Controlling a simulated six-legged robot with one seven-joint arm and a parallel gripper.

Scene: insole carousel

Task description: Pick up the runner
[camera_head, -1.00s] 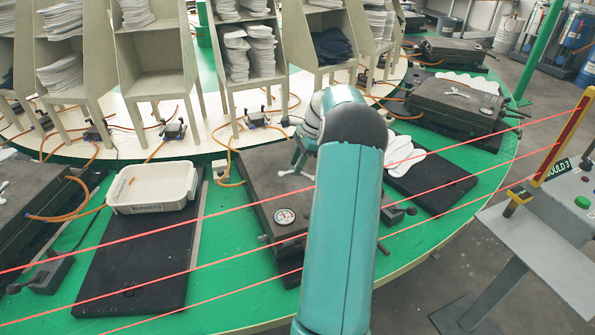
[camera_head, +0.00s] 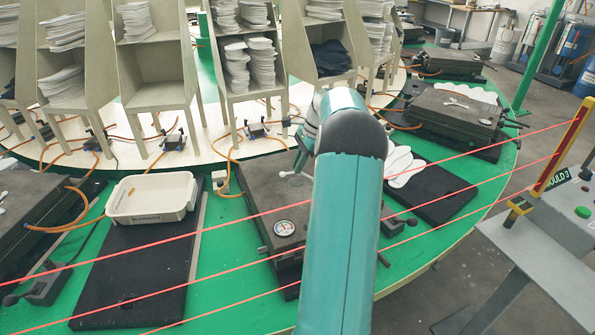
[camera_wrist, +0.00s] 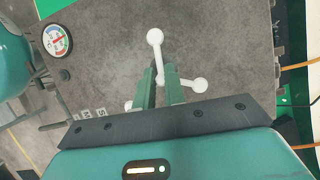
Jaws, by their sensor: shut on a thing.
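The runner (camera_wrist: 156,58) is a thin white piece with round knobs at its ends, seen in the wrist view in front of the mould's dark grey top. My gripper (camera_wrist: 164,80) is shut on it near its middle, with knobs showing on several sides of the fingers. In the head view my gripper (camera_head: 303,158) is partly hidden by my arm, and a white end of the runner (camera_head: 288,173) shows just left of it. I cannot tell whether the runner touches the mould (camera_head: 262,198) or hangs just above it.
A cream bin marked RUNNERS (camera_head: 150,197) stands on a black mat (camera_head: 130,265) to the left. A gauge (camera_head: 284,228) sits on the mould's front. White insoles (camera_head: 400,165) lie on a black mat at right. Red beams cross in front; a grey stand (camera_head: 545,235) is at right.

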